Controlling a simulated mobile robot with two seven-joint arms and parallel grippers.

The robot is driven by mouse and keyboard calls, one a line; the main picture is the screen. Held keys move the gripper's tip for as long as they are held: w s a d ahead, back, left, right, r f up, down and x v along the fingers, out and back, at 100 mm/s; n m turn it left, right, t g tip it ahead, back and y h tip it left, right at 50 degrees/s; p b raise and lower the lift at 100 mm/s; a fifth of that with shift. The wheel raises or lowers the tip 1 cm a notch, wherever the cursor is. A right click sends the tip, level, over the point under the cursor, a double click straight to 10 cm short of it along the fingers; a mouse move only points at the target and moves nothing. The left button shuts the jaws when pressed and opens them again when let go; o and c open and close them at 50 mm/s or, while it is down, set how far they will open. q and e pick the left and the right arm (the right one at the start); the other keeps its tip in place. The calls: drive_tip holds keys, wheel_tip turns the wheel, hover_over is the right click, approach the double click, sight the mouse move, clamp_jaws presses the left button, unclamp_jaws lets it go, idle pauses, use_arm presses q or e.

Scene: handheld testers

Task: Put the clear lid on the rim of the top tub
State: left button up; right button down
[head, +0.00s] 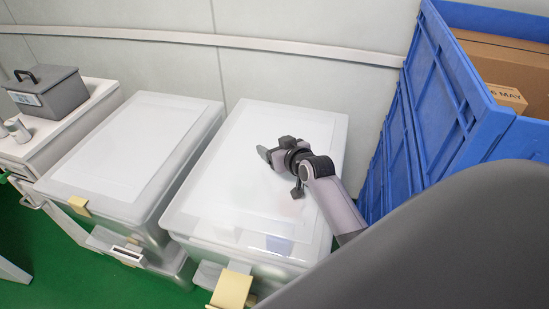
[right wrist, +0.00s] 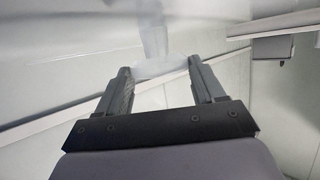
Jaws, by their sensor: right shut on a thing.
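A clear, frosted lid (head: 235,185) lies over the top tub (head: 196,243) of the right-hand stack. From here I cannot tell whether it sits fully on the rim or a little above it. My right gripper (head: 279,172) is over the middle of the lid. In the right wrist view its fingers (right wrist: 160,75) are on either side of a pale, translucent piece (right wrist: 162,66), which looks like part of the lid. The gripper is shut on it. The lid's far edge is partly hard to make out against the pale wall. My left gripper is out of view.
Another stack of clear lidded tubs (head: 130,140) stands close on the left. A tall blue crate (head: 432,110) with cardboard boxes (head: 505,62) stands close on the right. A grey case (head: 52,92) sits on a white cart at far left. A pale wall with a rail (head: 280,45) is behind.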

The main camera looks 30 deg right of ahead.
wheel_tip(320, 180, down, 3)
drive_tip(key=shift+r+b, duration=0.2)
drive_tip(key=shift+b, duration=0.7)
drive_tip(key=shift+f, duration=0.2)
drive_tip(key=shift+r, duration=0.15)
drive_tip(key=shift+f, duration=0.25)
drive_tip(key=shift+c, duration=0.6)
unclamp_jaws()
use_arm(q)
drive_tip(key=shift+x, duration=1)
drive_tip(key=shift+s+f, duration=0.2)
use_arm(e)
drive_tip(key=shift+r, duration=0.1)
